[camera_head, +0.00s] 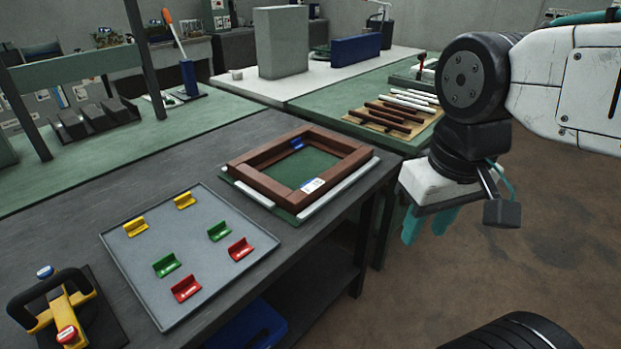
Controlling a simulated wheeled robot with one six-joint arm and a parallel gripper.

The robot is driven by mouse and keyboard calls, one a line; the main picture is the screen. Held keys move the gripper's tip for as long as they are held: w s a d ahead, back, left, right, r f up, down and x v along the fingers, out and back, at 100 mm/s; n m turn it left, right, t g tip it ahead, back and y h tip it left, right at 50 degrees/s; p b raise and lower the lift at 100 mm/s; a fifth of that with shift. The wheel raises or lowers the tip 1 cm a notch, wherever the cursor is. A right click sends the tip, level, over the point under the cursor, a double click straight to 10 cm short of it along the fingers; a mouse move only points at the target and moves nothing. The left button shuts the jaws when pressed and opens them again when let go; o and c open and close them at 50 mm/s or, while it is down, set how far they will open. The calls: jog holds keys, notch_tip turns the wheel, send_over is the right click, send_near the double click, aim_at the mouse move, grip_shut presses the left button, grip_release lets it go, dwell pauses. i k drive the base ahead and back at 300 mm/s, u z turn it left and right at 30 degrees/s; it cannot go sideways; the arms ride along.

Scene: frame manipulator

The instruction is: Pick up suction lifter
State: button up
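The suction lifter (68,302) is at the lower left of the head view, near the table's front left end. It has a black arched handle, a yellow body and red and blue caps, and it rests on a dark square pad. My gripper (428,226) hangs at the right, beyond the table's edge and over the floor, far from the lifter. Its two teal fingers point down and stand apart with nothing visible between them.
A grey tray (196,247) with several yellow, green and red brackets lies beside the lifter. A brown wooden frame (257,178) sits on a green base behind it. Frame strips (398,112) lie on the back bench. A blue bin (252,325) is under the table.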

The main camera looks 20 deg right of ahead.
aim_at(80, 309)
jog(key=u, duration=0.4)
jog(key=k, duration=1.1)
jog(key=u, duration=1.8)
jog(key=i, duration=1.75)
jog(key=z, duration=1.15)
